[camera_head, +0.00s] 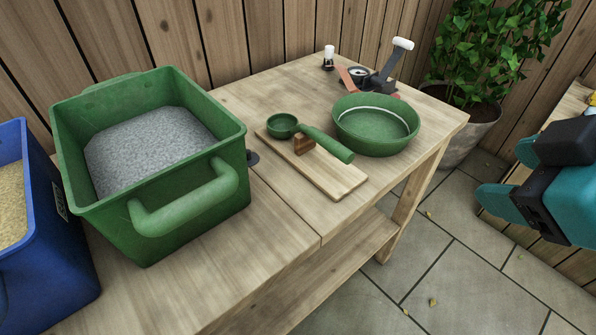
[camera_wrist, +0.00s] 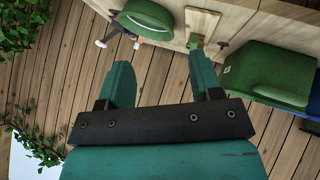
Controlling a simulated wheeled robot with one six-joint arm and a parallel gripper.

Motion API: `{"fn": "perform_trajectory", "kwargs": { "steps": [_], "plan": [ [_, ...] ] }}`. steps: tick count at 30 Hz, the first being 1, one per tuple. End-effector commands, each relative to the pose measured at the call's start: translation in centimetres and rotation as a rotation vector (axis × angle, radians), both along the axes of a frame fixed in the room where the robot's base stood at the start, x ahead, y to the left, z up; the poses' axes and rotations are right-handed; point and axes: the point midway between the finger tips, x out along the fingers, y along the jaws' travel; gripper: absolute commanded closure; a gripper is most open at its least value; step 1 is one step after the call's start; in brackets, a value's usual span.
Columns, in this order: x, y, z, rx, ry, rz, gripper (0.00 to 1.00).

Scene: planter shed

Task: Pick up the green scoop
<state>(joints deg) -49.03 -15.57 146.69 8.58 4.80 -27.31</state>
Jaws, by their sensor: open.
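The green scoop (camera_head: 328,145) lies on a wooden board (camera_head: 341,185) on the bench. Its round bowl points left and its handle points right, propped over a small brown block (camera_head: 304,144). In the wrist view, the board (camera_wrist: 203,20) is at the top, with a small green piece, probably the scoop (camera_wrist: 197,41), partly hidden by a finger. My gripper (camera_head: 507,178) is teal and black, at the right edge of the head view, off the bench and well apart from the scoop. In the wrist view its fingers (camera_wrist: 162,78) are spread with nothing between them.
A green pan (camera_head: 376,144) stands right of the scoop. A green bin of grey grit (camera_head: 180,215) and a blue bin (camera_head: 62,245) stand left. Tools (camera_head: 377,79) lie behind the pan. A potted plant (camera_head: 465,138) stands beyond the bench. Paving (camera_head: 440,265) at right is open.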

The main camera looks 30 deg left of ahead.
Motion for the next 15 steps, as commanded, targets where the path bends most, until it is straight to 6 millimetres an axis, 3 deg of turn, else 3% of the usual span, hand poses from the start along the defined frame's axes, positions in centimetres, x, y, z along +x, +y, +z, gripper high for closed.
{"fn": "perform_trajectory", "kwargs": {
  "steps": [1,6,10,15],
  "plan": [
    [-0.1,1.1,-3.8,-0.01,-0.082,0.057,0.41],
    [-0.1,4.3,-7.5,-0.046,-0.404,0.227,0.41],
    [-1.1,6.5,-9.2,-0.067,-0.641,0.339,0.41],
    [-2.7,8.4,-9.8,-0.084,-0.872,0.435,0.41]
  ]
}}
